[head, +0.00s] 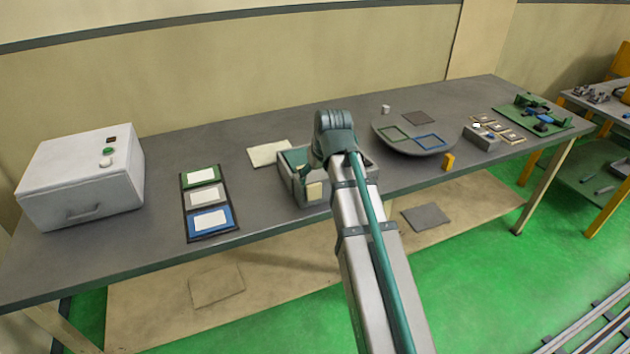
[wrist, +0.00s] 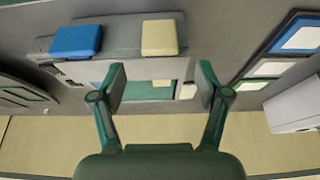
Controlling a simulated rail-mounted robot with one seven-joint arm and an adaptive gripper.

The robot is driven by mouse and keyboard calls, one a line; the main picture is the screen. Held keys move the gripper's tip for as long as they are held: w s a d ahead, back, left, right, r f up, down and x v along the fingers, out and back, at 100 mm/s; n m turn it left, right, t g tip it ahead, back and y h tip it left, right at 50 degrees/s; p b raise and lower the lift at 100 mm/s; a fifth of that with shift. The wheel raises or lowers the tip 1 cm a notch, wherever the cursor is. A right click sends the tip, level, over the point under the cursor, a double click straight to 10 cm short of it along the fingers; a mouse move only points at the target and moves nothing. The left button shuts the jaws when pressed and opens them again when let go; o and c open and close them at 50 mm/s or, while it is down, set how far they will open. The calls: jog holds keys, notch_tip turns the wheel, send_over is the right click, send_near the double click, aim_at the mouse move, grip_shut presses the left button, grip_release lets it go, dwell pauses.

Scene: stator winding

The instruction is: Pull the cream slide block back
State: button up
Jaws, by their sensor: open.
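The cream slide block (head: 314,191) sits at the front face of a grey box-like fixture (head: 290,183) on the table. In the wrist view the cream slide block (wrist: 159,37) is beside a blue block (wrist: 76,41), both on the edge of the same fixture (wrist: 120,30). My gripper (wrist: 160,82) is open, its two green fingers apart, with a green recess of the fixture showing between them. The cream block lies beyond the fingertips, apart from them. In the head view my arm covers the right part of the fixture, and the fingertips cannot be made out.
A black tray with coloured cards (head: 182,211) and a white box (head: 85,178) stand to the left. A cream sheet (head: 268,153) lies behind the fixture. A round grey plate (head: 412,145) and a small yellow block (head: 448,161) are to the right.

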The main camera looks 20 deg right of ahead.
aim_at(314, 185)
jog(key=shift+x, duration=2.05)
jog(key=shift+c, duration=0.2)
